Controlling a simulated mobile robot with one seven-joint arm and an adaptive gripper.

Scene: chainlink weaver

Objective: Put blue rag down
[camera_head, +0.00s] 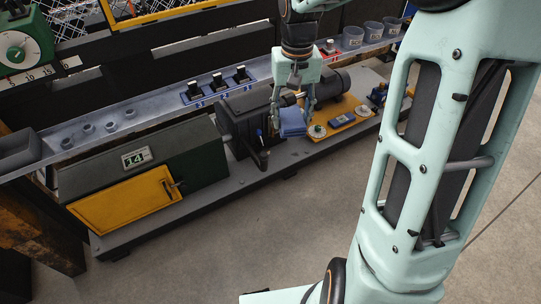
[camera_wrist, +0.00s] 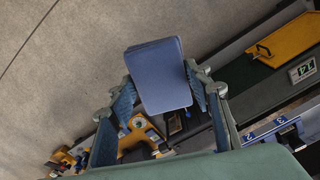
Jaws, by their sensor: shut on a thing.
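The blue rag (camera_head: 292,123) is a folded, flat blue block between the fingers of my gripper (camera_head: 293,113) in the head view. In the wrist view the rag (camera_wrist: 158,75) fills the space between the two fingertips, with its broad face towards the camera. My gripper is shut on it, above the machine's grey base near the motor. I cannot tell whether the rag's underside touches anything.
A yellow plate with round parts (camera_head: 341,119) lies right of the rag. A dark motor (camera_head: 327,84) stands behind. A green housing with a yellow door (camera_head: 127,205) is at left. A shelf holds black switches (camera_head: 219,80) and grey cups (camera_head: 373,31). The floor in front is clear.

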